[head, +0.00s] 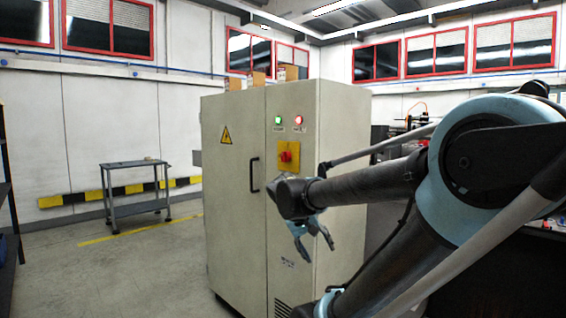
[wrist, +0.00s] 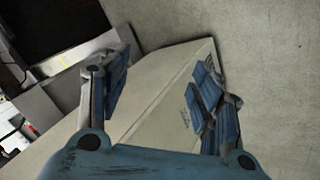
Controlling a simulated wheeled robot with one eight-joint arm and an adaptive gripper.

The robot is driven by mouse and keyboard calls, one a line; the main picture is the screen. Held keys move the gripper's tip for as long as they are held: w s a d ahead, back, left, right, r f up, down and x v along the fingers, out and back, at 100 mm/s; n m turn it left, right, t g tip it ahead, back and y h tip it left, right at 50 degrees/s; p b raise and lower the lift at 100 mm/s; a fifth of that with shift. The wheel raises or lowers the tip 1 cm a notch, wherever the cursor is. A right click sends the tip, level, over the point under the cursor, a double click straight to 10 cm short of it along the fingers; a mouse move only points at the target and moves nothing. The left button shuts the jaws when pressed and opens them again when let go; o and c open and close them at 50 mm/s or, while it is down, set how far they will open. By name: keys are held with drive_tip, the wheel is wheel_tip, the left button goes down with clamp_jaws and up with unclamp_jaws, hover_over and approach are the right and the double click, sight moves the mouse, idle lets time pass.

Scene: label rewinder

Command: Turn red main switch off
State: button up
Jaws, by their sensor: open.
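The red main switch (head: 286,156) sits on a yellow plate (head: 294,149) on the front of a beige electrical cabinet (head: 233,215). It is just above and left of my wrist in the head view; its exact setting is too small to tell. My gripper (head: 315,251) hangs open and empty, pointing down, in front of the cabinet and lower than the switch. In the wrist view my open fingers (wrist: 165,92) have the cabinet (wrist: 150,95) between and beyond them. The switch is not in the wrist view.
A green lamp (head: 278,120) and a red lamp (head: 298,120) glow above the switch. A black door handle (head: 255,175) is left of it. A grey cart (head: 138,208) stands at the left wall. Open floor (head: 130,270) lies left of the cabinet.

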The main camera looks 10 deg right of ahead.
drive_tip(key=w+a+r+t+h, duration=0.2)
drive_tip(key=w+r+h, duration=0.1)
drive_tip(key=w+r, duration=0.55)
drive_tip(key=m+t+h, duration=0.3)
drive_tip(key=t+h, duration=0.3)
approach(282, 158)
drive_tip(key=x, duration=1)
drive_tip(key=shift+w+d+f, duration=0.1)
drive_tip(key=shift+d, duration=0.25)
drive_tip(key=c, duration=1.1)
